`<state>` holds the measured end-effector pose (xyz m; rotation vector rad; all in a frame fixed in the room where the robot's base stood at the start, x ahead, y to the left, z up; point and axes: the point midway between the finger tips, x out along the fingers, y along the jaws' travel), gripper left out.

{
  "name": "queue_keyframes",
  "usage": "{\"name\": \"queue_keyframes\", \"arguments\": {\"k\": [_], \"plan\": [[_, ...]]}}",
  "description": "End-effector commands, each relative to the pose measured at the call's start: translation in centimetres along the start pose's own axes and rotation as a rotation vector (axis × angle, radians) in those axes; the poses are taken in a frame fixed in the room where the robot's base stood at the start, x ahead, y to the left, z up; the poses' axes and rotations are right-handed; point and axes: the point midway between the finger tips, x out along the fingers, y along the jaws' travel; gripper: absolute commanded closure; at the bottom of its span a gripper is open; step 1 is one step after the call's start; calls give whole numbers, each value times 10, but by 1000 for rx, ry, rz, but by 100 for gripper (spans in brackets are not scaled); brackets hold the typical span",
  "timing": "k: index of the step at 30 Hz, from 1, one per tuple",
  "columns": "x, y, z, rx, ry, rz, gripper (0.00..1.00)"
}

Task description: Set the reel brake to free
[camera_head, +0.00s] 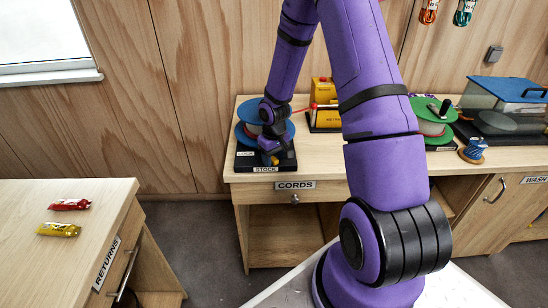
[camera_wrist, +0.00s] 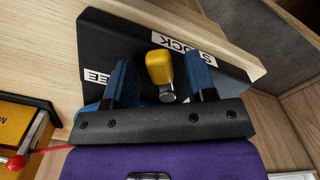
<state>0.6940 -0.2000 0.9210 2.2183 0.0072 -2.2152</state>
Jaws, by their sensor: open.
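The cord reel (camera_head: 247,138) with blue flanges stands on a black base (camera_head: 245,162) at the left end of the bench. The base carries a LOCK label at its left and a STOCK label on its front. In the wrist view, the black base (camera_wrist: 110,40) shows STOCK and a partly covered label ending in "EE". The yellow brake knob (camera_wrist: 159,66) stands between the two blue-padded fingers of my gripper (camera_wrist: 162,78), with visible gaps on both sides. My gripper (camera_head: 270,151) is open, low over the base. The knob is small in the head view (camera_head: 275,160).
A green reel (camera_head: 431,122) and a blue-lidded case (camera_head: 508,95) are farther right. The RETURNS table (camera_head: 75,205) holds red and yellow packets.

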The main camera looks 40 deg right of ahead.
Motion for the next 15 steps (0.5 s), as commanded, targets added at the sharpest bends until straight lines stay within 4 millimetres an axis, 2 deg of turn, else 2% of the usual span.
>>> {"name": "queue_keyframes", "arguments": {"k": [3,4,10,15], "plan": [[0,0,0,0,0,0,49],[0,0,0,0,0,0,54],[0,0,0,0,0,0,98],[0,2,0,-20,0,0,98]]}}
